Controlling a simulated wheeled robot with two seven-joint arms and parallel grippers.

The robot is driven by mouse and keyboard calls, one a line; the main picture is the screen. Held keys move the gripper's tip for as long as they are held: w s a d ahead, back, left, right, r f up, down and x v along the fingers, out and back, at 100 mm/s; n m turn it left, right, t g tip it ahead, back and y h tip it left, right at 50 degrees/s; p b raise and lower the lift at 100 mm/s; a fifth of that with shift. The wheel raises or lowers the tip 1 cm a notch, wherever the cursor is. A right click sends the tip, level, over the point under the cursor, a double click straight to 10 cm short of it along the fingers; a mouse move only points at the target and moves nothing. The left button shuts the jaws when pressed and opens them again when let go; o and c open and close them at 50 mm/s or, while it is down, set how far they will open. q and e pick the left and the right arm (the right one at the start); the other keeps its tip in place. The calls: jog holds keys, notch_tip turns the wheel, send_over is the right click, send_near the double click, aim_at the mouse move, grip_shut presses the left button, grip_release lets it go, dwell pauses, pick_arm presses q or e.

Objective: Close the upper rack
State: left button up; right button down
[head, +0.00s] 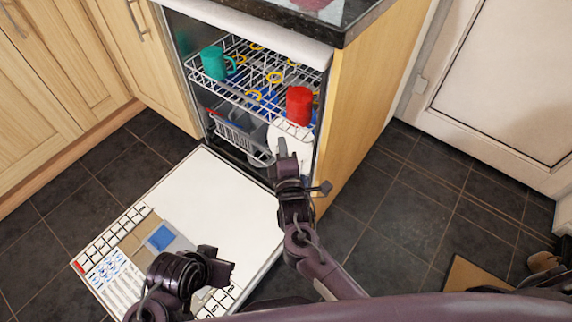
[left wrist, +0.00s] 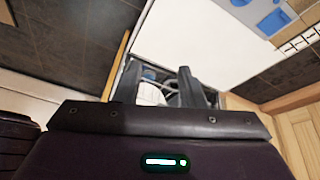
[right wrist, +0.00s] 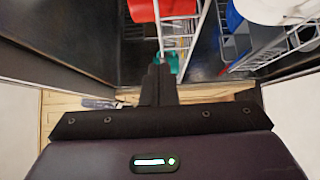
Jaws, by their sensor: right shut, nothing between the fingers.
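The white wire upper rack (head: 215,88) of the dishwasher holds a teal mug (head: 213,62) at its left and a red mug (head: 298,105) at its right front. How far out the rack stands is hard to tell. My right gripper (head: 283,148) is shut and empty, just below the rack's front right in the head view. In the right wrist view its fingertips (right wrist: 158,64) appear close to the rack (right wrist: 192,25); contact is unclear. My left gripper (head: 226,262) is over the open door; the left wrist view shows its fingers (left wrist: 158,85) apart and empty.
The dishwasher door (head: 220,190) lies open and low in front. The lower rack (head: 232,138) holds a white plate (head: 290,140). A granite counter (head: 290,14) overhangs the dishwasher, with a wooden side panel (head: 365,95) at right.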

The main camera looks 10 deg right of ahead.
jog(key=shift+w+d+b, duration=0.15)
jog(key=shift+w+d, duration=0.35)
jog(key=shift+w, duration=0.25)
jog(key=shift+w+d+b, duration=0.1)
jog(key=shift+w+d, duration=0.35)
jog(key=shift+w, duration=0.3)
jog(key=shift+w+d+b, duration=0.15)
jog(key=shift+w+d, duration=0.35)
jog(key=shift+w, duration=0.25)
